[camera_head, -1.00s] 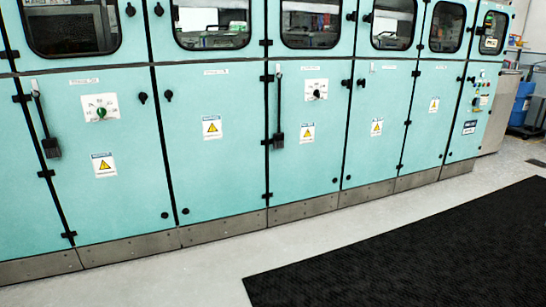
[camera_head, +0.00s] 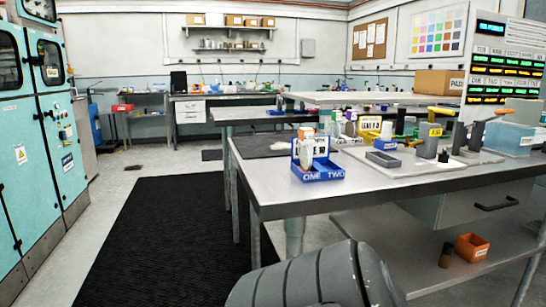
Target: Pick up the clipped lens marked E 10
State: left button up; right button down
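A blue holder (camera_head: 318,173) marked ONE and TWO stands near the front left corner of the metal-topped table. An upright white piece (camera_head: 306,148) with an orange top stands in its left part. Beside it is a white label (camera_head: 322,147) that seems to end in "E 10". I cannot tell whether this label is on a clipped lens or on a sign behind the holder. A yellow-framed label (camera_head: 370,124) farther back is too small to read surely. Neither of my grippers is in view.
The metal table (camera_head: 262,178) holds a grey tray (camera_head: 403,167) of tools, a grey box (camera_head: 383,159) and a clear blue bin (camera_head: 509,138). An orange bin (camera_head: 472,246) sits on its lower shelf. A black floor mat (camera_head: 150,225) lies between the table and teal cabinets (camera_head: 22,160).

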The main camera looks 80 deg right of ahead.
aim_at(306, 135)
jog(key=z, duration=1.9)
